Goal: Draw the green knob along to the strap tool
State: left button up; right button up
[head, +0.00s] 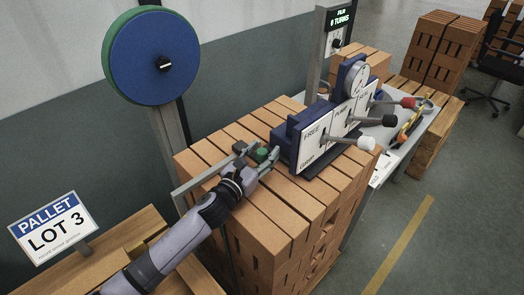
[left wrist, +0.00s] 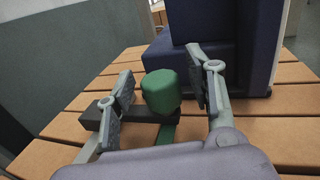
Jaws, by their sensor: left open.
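The green knob (head: 262,154) stands on a dark slider block (left wrist: 98,112) on top of the brick stack. In the left wrist view the knob (left wrist: 161,92) sits between my left gripper's (left wrist: 160,78) two fingers. The fingers are open on either side of it, with gaps visible. In the head view my left gripper (head: 256,160) reaches in from the lower left to the knob. The strap tool (head: 322,125) is a blue body with white panels and levers, just right of the knob. Its blue side (left wrist: 225,35) rises behind the knob in the wrist view. My right gripper is not visible.
A grey rail (head: 203,179) runs along the left of the brick stack (head: 275,212). A blue and green reel (head: 152,57) stands on a post behind. A display post (head: 315,55) stands behind the tool.

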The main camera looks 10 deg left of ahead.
pick_arm(q)
jog(key=shift+c, duration=0.3)
grip_shut()
dwell(0.4)
